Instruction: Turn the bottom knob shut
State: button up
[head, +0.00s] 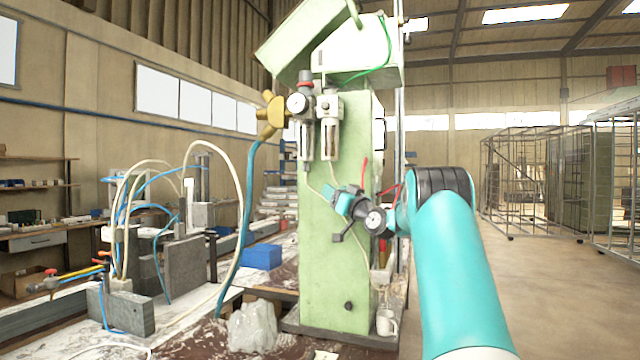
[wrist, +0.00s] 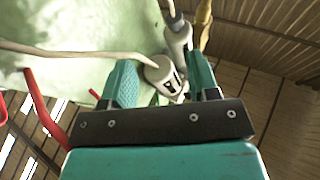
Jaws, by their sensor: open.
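The green machine column (head: 330,255) carries a gauge regulator (head: 299,104) with a red top and clear bowls below, and a second bowl unit (head: 330,128) beside it. A yellow star-shaped handle (head: 268,114) is at their left. My gripper (head: 328,193) is below the bowls, close to the column face. In the wrist view my gripper (wrist: 162,64) is open, its teal fingers apart. A pale rounded end piece (wrist: 164,76) shows between the fingers, with a grey bowl-like part (wrist: 179,40) beyond. I cannot tell whether the fingers touch it, or make out the bottom knob clearly.
A thin white hose (wrist: 70,50) crosses the column face toward the fingers. A red lever-like part (wrist: 42,108) is near my gripper. A blue hose (head: 247,200) hangs left of the column. A blue box (head: 262,256) stands on the bench.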

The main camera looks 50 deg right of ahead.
aim_at(307, 170)
jog(key=s+a+m+g+h+b, duration=0.1)
jog(key=s+a+m+g+h, duration=0.15)
jog(key=a+h, duration=0.55)
jog(key=shift+y, duration=0.3)
jog(key=p+x, duration=0.2)
jog(key=x, duration=0.3)
jog(key=p+x, duration=0.3)
jog(key=x, duration=0.2)
jog(key=p+x, duration=0.3)
jog(key=x, duration=0.2)
jog(key=shift+w+f, duration=0.15)
jog(key=shift+w, duration=0.35)
jog(key=shift+w+d+p, duration=0.35)
jog(key=shift+w, duration=0.2)
